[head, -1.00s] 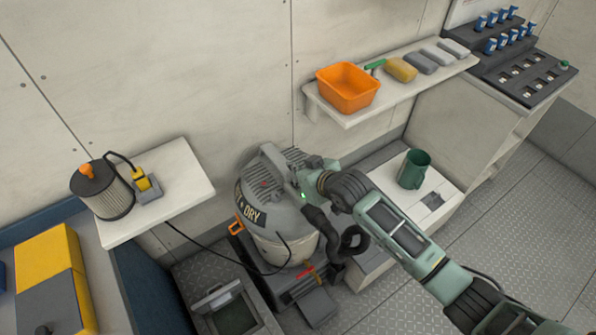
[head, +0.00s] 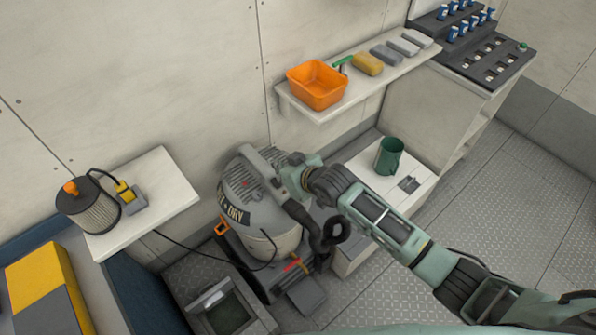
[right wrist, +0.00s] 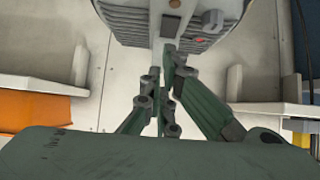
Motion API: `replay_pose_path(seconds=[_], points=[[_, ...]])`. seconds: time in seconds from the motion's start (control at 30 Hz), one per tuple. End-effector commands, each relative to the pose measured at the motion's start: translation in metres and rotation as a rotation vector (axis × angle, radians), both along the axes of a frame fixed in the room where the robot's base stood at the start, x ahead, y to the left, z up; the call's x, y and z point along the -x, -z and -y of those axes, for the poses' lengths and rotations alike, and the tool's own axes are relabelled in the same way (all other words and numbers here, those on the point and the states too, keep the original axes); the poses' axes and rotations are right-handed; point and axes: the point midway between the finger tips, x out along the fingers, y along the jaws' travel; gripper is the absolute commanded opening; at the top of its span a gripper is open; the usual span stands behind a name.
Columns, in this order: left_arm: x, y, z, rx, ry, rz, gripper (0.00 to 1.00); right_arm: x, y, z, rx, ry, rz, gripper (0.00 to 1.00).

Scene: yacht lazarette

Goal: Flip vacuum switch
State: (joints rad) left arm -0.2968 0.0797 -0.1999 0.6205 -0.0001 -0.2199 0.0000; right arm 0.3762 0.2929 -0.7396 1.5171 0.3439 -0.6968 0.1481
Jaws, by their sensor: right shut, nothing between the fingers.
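The grey wet/dry vacuum (head: 236,190) stands upright against the wall in the head view, with a lettered dark band and a black hose (head: 312,232). A small red spot (head: 247,183) shows on its lid. My right gripper (head: 287,172) is at the right side of the vacuum's head, fingers shut and empty. In the right wrist view the closed fingertips (right wrist: 170,48) overlap the lower edge of the vacuum's ribbed top (right wrist: 135,16); I cannot tell if they touch. A dark brown square piece (right wrist: 175,3) shows above them. The switch cannot be made out clearly. My left gripper is out of view.
A shelf (head: 300,108) above right holds an orange bin (head: 318,84) and sponges. A green mug (head: 389,155) stands on a low white bench. A filter (head: 88,207) and yellow plug (head: 124,191) sit on the left shelf. The right floor is clear.

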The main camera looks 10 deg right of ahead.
Motion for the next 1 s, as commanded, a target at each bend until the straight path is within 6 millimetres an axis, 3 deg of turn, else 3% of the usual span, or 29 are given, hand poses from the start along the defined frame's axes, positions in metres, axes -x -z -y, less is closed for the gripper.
replay_pose_path(seconds=[0.03,0.1,0.6,1.0], points=[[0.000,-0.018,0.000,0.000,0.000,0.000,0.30,-0.001,-0.018,0.001,0.000,0.001,0.000,0.00],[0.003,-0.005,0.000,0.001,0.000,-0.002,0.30,0.009,-0.013,0.008,-0.001,0.001,0.000,0.00],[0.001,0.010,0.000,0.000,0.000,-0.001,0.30,0.064,-0.056,0.044,-0.001,0.000,-0.001,0.00],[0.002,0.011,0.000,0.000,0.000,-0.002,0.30,0.070,-0.062,0.047,-0.001,0.001,-0.001,0.00]])
